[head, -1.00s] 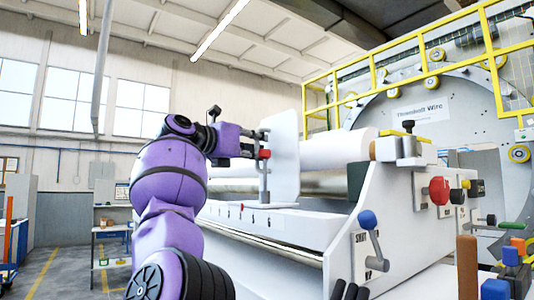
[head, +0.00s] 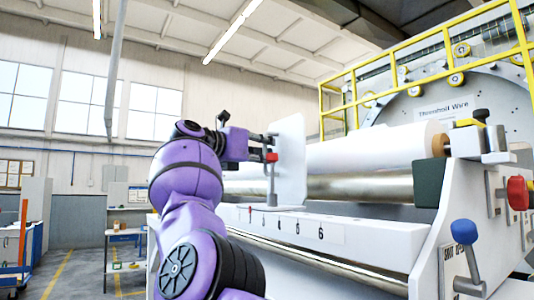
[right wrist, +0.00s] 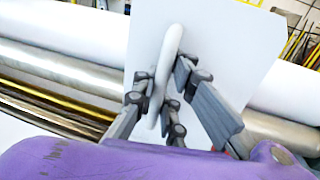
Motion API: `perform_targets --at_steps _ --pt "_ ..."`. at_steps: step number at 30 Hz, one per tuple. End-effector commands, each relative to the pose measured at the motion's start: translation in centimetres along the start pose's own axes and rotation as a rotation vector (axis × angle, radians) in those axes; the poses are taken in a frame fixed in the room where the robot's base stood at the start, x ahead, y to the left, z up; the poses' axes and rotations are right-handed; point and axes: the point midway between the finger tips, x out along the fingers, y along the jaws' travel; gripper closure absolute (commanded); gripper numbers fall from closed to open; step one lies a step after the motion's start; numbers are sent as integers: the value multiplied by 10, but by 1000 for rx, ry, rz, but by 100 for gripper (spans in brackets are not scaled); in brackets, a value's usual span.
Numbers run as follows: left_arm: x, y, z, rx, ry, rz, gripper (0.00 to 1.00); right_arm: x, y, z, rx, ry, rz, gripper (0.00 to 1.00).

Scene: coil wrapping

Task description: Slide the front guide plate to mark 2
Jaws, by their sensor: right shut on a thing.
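The front guide plate (head: 291,165) is a white upright panel at the middle of the head view, standing across the roll above a white marked rail (head: 375,240). In the right wrist view the plate (right wrist: 215,40) fills the middle, with a pale elongated handle (right wrist: 172,50) on its face. My right gripper (head: 268,146) is shut on this handle; in the right wrist view its dark fingers (right wrist: 158,105) lie on both sides of it. Dark marks with figures, 4 and 6 legible, run along the rail's front. Mark 2 is not clearly readable. My left gripper is not in view.
A white roll (head: 375,148) and a metal roller (head: 360,188) run behind the plate. A blue-knobbed lever (head: 464,233), a red knob (head: 518,193) and a dark block (head: 428,183) are at the right. A shelf (head: 125,250) stands at the left.

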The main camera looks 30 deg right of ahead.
Motion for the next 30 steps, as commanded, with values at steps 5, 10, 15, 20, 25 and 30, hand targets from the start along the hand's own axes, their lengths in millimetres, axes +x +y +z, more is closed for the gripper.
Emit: perform_targets --at_steps 5,10,15,20,25,30 --pt "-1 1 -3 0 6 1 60 -4 0 3 0 -4 4 78" --pt "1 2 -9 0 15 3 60 -2 0 2 0 -2 2 71" --pt "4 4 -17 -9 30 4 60 -1 0 1 0 -1 1 71" --pt "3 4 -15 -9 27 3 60 -12 1 1 0 -2 3 71" --pt "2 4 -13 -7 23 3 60 -45 1 1 0 -3 4 71" --pt "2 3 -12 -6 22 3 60 -82 1 1 1 -3 5 71"
